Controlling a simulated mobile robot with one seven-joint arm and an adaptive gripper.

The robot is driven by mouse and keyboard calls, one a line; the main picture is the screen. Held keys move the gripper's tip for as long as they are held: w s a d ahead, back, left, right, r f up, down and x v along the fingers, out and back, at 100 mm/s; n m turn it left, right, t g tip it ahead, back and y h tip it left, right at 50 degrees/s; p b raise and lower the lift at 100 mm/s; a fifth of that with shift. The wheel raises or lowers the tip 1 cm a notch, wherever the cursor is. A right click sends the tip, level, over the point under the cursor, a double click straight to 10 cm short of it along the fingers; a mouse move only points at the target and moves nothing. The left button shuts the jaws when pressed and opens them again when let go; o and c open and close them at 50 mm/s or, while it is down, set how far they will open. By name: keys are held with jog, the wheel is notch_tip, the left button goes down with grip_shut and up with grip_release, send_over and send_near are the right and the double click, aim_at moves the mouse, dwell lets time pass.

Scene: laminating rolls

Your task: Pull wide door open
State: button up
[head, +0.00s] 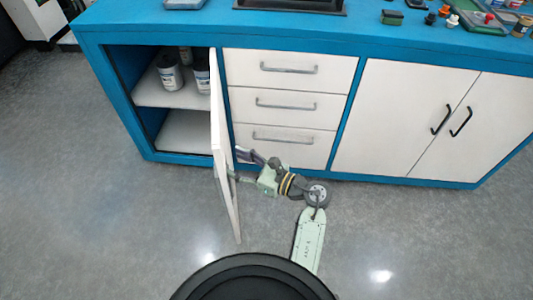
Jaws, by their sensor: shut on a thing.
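The white cabinet door (222,150) at the left end of the blue cabinet stands swung out from its opening, seen nearly edge-on. Behind it, the compartment (172,128) is exposed, with a white shelf inside. My gripper (240,167) is on the right side of this door, at its outer face. It is shut on the door's handle, which is mostly hidden by the fingers and the door's angle.
Three closed drawers (287,107) lie behind my arm. Two closed doors with black handles (452,120) are at the right. The blue worktop (300,37) holds trays and small items. The grey floor (110,215) at the left is clear.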

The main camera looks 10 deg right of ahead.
jog(key=shift+o, duration=1)
jog(key=shift+m+t+h, duration=0.3)
jog(key=shift+t, duration=0.2)
jog(key=d, duration=0.1)
jog(key=d+r, duration=0.1)
jog(key=w+d, duration=0.1)
jog(key=d, duration=0.1)
jog(key=shift+r, duration=0.2)
jog(key=shift+s+d+p, duration=0.1)
jog(key=shift+d+p, duration=0.25)
jog(key=shift+d, duration=0.2)
jog(key=shift+c, duration=1)
jog(key=d, duration=0.3)
jog(key=shift+w+d+f+p, duration=0.25)
jog(key=shift+d+f+p, duration=0.1)
jog(key=shift+f+p, duration=0.05)
